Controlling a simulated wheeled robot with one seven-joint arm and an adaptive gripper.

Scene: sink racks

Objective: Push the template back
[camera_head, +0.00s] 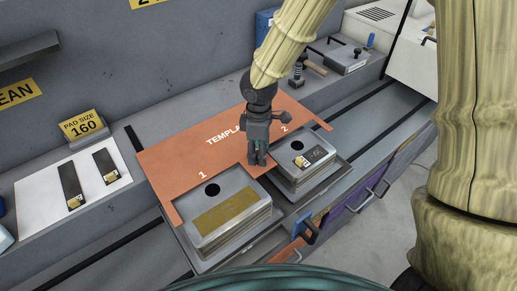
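The template (165,158) is an orange-brown flat board marked "TEMPLATE", "1" and "2", lying on the bench in the head view. Its front edge has cutouts around two grey metal blocks. The left block (229,208) has a round hole and a brass-coloured plate. The right block (306,160) has a round hole and a small label. My gripper (257,159) points down at the template's front part between the blocks. Its fingertips appear close together, but their gap and any contact with the template cannot be made out. My gripper hides part of the lettering.
Tools and a grey box (339,55) stand at back right. Drawer handles line the bench front. A dark rail runs along the bench.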

